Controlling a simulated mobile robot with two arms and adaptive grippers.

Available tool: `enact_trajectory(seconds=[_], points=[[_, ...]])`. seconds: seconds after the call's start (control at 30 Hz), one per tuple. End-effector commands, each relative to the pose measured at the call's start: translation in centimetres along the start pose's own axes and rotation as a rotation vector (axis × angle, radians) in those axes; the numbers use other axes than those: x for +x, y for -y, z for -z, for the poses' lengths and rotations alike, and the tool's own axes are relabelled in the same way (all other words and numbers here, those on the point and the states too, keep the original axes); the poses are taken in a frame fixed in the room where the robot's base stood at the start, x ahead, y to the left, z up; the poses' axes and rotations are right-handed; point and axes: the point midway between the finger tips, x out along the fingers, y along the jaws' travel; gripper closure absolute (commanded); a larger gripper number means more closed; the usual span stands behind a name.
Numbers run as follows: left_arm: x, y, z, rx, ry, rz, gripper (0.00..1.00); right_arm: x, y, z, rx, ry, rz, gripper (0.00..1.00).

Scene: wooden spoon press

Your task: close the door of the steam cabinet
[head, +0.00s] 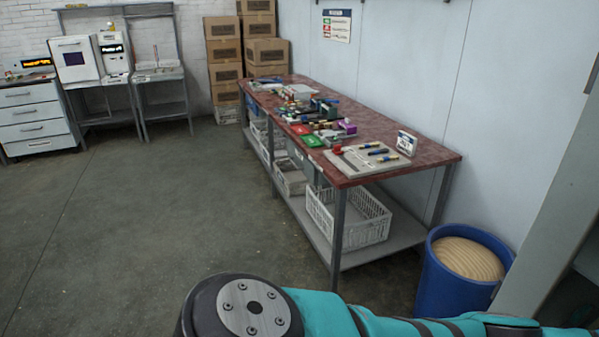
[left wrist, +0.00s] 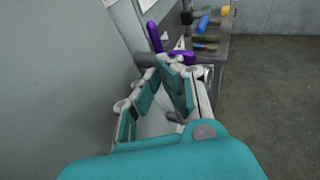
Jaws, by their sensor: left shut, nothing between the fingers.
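I cannot tell for certain which thing is the steam cabinet. A tall grey panel (head: 560,190) with a dark opening beside it stands at the right edge of the head view. In the left wrist view, a large plain grey surface (left wrist: 65,60) fills the left side; I cannot tell whether it is the door. My left gripper (left wrist: 162,66) is shut and empty beside that surface, near a purple bar (left wrist: 155,38). Contact with either is unclear. The head view shows neither gripper; a turquoise arm of mine crosses its bottom.
A red-topped workbench (head: 425,155) holds tools and small items, with white crates below. A blue barrel (head: 440,290) stands by its near end. Stacked cartons (head: 225,50) and a white machine (head: 77,62) are at the back. The left floor is clear.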

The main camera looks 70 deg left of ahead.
Motion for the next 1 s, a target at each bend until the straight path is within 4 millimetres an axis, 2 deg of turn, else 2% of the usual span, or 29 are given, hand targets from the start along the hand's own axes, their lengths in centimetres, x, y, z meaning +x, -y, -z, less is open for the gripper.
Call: enact_trajectory(seconds=[0.17, 1.0], points=[[0.4, -0.9, -0.1, -0.009, 0.001, -0.030, 1.00, 0.3, 0.1, -1.3, -0.001, 0.020, 0.001, 0.62], [0.2, -1.7, -0.7, -0.009, 0.011, -0.049, 1.00, 0.3, -0.8, -0.8, -0.003, 0.010, -0.010, 0.62]])
